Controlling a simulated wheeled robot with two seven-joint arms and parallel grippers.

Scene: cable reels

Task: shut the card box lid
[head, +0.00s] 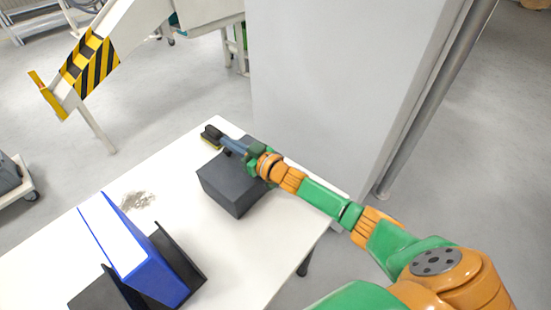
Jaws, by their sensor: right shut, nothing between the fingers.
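The card box appears to be the dark grey box (232,192) on the far right part of the white table. Its front and side faces show. My right gripper (243,153) is at its top, shut and empty, with the arm reaching in from the lower right. The gripper and wrist cover much of the top of the box, so I cannot tell how far the lid is down or whether the fingers touch it. My left gripper is not in view.
A blue binder (134,252) stands in a black holder at the near left. A grey cabinet (330,85) rises behind.

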